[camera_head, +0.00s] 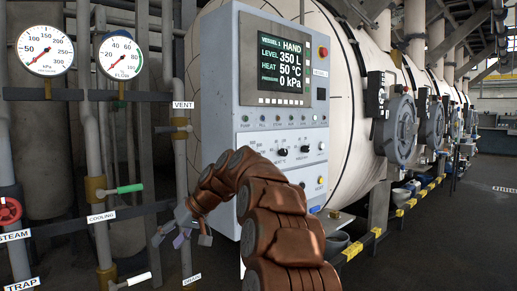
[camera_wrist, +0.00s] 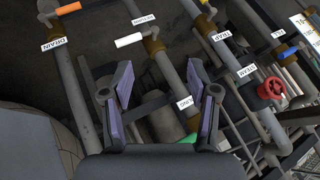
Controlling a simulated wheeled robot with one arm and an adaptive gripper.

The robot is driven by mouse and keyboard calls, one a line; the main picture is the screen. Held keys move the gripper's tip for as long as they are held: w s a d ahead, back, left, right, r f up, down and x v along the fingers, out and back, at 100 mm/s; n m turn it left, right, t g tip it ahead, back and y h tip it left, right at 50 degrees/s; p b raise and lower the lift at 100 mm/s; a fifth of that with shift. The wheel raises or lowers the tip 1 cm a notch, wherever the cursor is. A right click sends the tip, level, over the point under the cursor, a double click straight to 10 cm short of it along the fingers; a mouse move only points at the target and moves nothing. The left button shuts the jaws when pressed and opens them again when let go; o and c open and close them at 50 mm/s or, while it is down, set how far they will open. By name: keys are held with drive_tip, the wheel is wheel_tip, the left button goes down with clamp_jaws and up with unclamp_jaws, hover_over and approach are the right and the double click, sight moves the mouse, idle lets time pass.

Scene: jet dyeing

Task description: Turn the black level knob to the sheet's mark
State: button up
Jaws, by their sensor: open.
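The grey control panel (camera_head: 225,105) stands in the middle of the head view. Two small black knobs, a left one (camera_head: 283,152) and a right one (camera_head: 306,149), sit below its button row; their labels are too small to tell which is the level knob. The screen (camera_head: 280,60) reads HAND, level 350 L, heat 50 °C, pressure 0 kPa. My gripper (camera_head: 180,238) is left of and below the knobs, pointing down by the pipes, apart from the panel. In the wrist view its fingers (camera_wrist: 160,75) are spread and empty. I cannot make out a sheet with a mark.
Pipes with labelled valves stand left of the panel, including a green handle (camera_head: 130,188) and a red wheel (camera_head: 8,211). Two gauges (camera_head: 45,50) hang above. A large pale vessel (camera_head: 340,120) lies behind the panel. The floor (camera_head: 450,230) at right is clear.

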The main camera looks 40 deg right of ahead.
drive_tip(key=w+d+r+t+p, duration=0.35)
drive_tip(key=d+r, duration=0.35)
drive_tip(key=d, duration=0.4)
drive_tip(key=s+d+r+t+h+p, duration=0.1)
drive_tip(key=s+d+r+h+p, duration=0.1)
drive_tip(key=d+r, duration=0.5)
drive_tip(key=s+d+r+t+h+p, duration=0.1)
drive_tip(key=d+r+h+p, duration=0.1)
drive_tip(key=d, duration=0.9)
drive_tip(key=s+d+r+t+h+p, duration=0.2)
drive_tip(key=d+r, duration=0.3)
drive_tip(key=d, duration=0.4)
drive_tip(key=p+x, duration=0.2)
drive_tip(key=x, duration=0.6)
drive_tip(key=shift+f+n, duration=0.2)
drive_tip(key=shift+n, duration=0.1)
drive_tip(key=shift+a, duration=0.1)
clamp_jaws()
